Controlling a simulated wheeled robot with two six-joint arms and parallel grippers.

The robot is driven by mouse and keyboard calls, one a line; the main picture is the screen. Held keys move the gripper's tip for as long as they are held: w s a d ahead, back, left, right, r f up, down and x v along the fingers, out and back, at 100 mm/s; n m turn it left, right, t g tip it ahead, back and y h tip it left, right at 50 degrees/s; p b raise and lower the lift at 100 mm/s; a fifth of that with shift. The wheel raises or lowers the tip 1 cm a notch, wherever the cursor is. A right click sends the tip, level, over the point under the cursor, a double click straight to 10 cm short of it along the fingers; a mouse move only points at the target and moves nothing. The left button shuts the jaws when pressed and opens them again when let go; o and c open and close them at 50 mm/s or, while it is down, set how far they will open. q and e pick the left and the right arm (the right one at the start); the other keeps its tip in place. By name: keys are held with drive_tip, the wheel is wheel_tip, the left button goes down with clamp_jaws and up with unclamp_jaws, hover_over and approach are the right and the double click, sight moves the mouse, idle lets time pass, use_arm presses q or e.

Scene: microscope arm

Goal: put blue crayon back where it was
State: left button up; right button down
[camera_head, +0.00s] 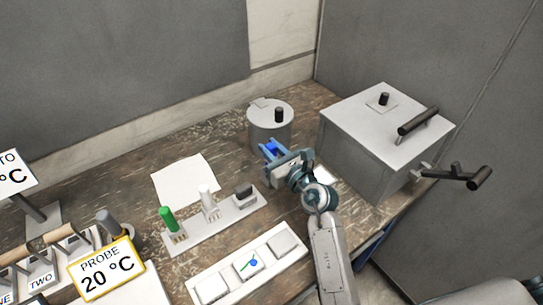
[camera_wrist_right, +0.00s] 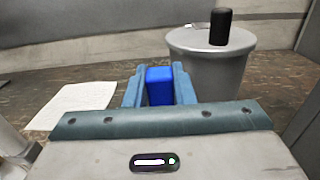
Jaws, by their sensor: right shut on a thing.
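A blue block-like piece, the only blue crayon-like thing I can make out (camera_head: 270,149), is between the fingers of my right gripper (camera_head: 269,148). In the right wrist view the blue piece (camera_wrist_right: 159,86) sits between the two blue-grey fingers (camera_wrist_right: 159,88), which are shut on it. The gripper is in front of the grey lidded pot (camera_head: 270,128), above the wooden table. The lower part of the blue piece is hidden by the gripper. My left gripper is not in view.
A white rack (camera_head: 222,222) holds a green piece (camera_head: 169,218), a white piece (camera_head: 207,199) and a dark piece (camera_head: 243,193). A tray with square pads (camera_head: 228,283), white paper (camera_head: 185,178) and a large grey box (camera_head: 363,150) with handles stand around. Signs are at left.

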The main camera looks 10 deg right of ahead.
drive_tip(key=shift+f, duration=1.4)
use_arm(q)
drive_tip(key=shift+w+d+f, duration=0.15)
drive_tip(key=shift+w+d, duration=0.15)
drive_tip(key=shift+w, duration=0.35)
use_arm(e)
drive_tip(key=shift+f, duration=0.2)
drive_tip(key=c, duration=1.2)
unclamp_jaws()
drive_tip(key=shift+r, duration=0.1)
drive_tip(key=shift+c, duration=0.2)
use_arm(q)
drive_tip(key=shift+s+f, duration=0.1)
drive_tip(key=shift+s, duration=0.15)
use_arm(e)
drive_tip(key=shift+r, duration=0.1)
use_arm(q)
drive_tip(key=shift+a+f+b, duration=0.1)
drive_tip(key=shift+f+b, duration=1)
drive_tip(key=shift+b, duration=0.2)
use_arm(e)
drive_tip(key=v, duration=1.2)
